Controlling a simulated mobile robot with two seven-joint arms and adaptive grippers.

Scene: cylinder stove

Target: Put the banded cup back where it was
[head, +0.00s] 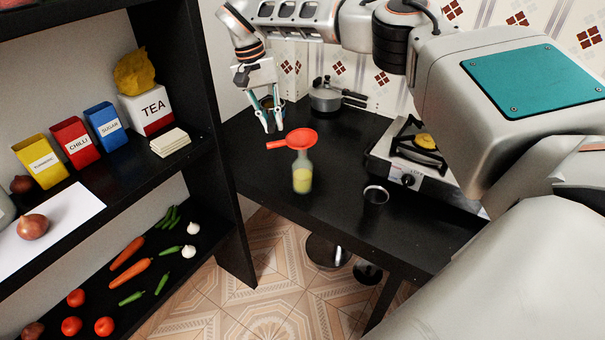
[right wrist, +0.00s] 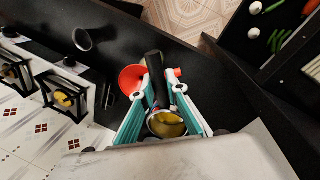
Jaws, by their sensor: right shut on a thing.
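A dark cup (head: 375,197) with a pale rim stands upright near the table's front right; it also shows in the right wrist view (right wrist: 83,40). I cannot make out further bands on it. My right gripper (head: 274,129) points down at the table's back left, well away from this cup. In the right wrist view its fingers (right wrist: 160,90) are shut on a dark, handle-like piece (right wrist: 153,68). A round metal vessel (right wrist: 168,123) with yellow contents shows between the fingers; whether it joins the dark piece is unclear. My left gripper is out of view.
A lidded pot (head: 326,98) stands behind, and a stove (head: 407,180) to the right. A dark shelf (head: 228,200) rises at left. The table's front middle is clear.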

